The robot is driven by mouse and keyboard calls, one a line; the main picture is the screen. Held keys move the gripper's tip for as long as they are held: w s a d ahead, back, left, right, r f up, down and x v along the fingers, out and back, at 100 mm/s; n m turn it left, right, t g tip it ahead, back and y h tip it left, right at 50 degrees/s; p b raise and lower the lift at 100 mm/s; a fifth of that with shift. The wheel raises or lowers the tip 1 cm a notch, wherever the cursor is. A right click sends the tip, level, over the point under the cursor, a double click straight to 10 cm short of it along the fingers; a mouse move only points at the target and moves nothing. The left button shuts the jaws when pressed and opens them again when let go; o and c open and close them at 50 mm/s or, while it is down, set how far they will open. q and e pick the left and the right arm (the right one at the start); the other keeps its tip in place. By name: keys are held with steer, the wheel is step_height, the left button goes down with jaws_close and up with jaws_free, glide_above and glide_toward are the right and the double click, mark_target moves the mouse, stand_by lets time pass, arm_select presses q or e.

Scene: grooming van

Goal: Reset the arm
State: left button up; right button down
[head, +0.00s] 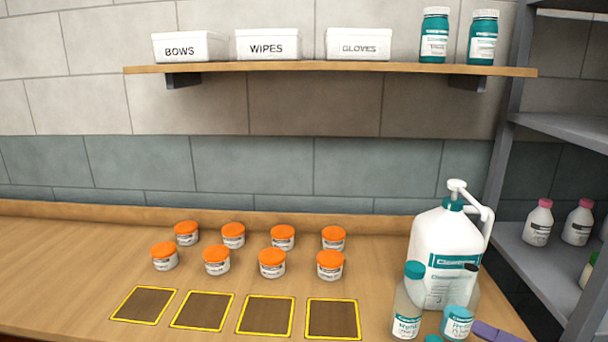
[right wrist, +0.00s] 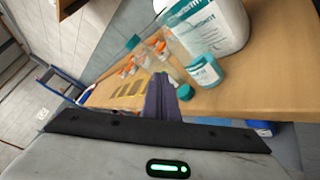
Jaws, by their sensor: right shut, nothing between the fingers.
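My right gripper shows as purple fingers at the lower right edge of the head view (head: 497,332), just right of the teal-capped containers. In the right wrist view its purple fingers (right wrist: 164,92) are shut and empty, pointing over the wooden counter (right wrist: 262,88). The gripper is close to a small teal-lidded container (right wrist: 204,72) in that view, apparently apart from it. Most of the right arm is hidden from the head view. My left gripper is in neither view.
The counter (head: 60,265) holds several orange-lidded jars (head: 272,264) in two rows behind yellow-edged dark squares (head: 333,319). A large pump jug (head: 440,250), a clear teal-capped bottle (head: 407,322) and a teal-lidded jar (head: 457,324) crowd the right. The counter's left is clear.

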steer(key=s+a+f+m+h, duration=0.2)
steer(key=s+f+m, duration=0.1)
steer(key=f+m, duration=0.4)
steer(key=s+a+f+m+h, duration=0.1)
steer(key=s+f+m+h, duration=0.2)
steer(key=f+m, duration=0.4)
steer(key=s+a+f+m+h, duration=0.2)
steer(key=s+f+m, duration=0.2)
steer(key=f+m, duration=0.35)
steer(key=s+a+f+m+g, duration=0.5)
steer(key=s+a+f+m, duration=0.4)
steer(key=a, duration=0.3)
steer(key=shift+s, duration=0.35)
